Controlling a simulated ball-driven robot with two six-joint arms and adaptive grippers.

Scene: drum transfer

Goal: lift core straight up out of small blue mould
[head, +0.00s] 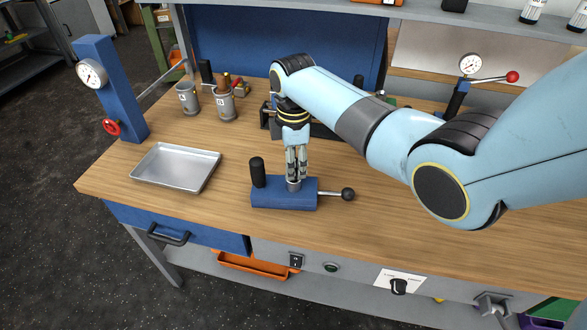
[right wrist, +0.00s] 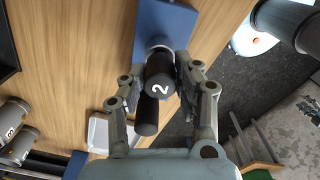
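The small blue mould (head: 284,199) stands on the wooden bench near its front edge; its blue block also shows in the right wrist view (right wrist: 165,27). It has a black post (head: 258,172) on its left and a ball-ended lever (head: 347,194) on its right. My right gripper (head: 294,174) points down over the mould's silver collar. In the right wrist view the dark core (right wrist: 158,84), marked 2, lies between its two fingers, which appear closed on its sides. The core's lower end is hidden, and the fingers mostly cover it in the head view. My left gripper is out of view.
A metal tray (head: 177,167) lies to the left on the bench. Numbered metal cups (head: 189,99) stand behind it. A blue column with a gauge (head: 110,92) is at the far left. My right arm covers much of the right side.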

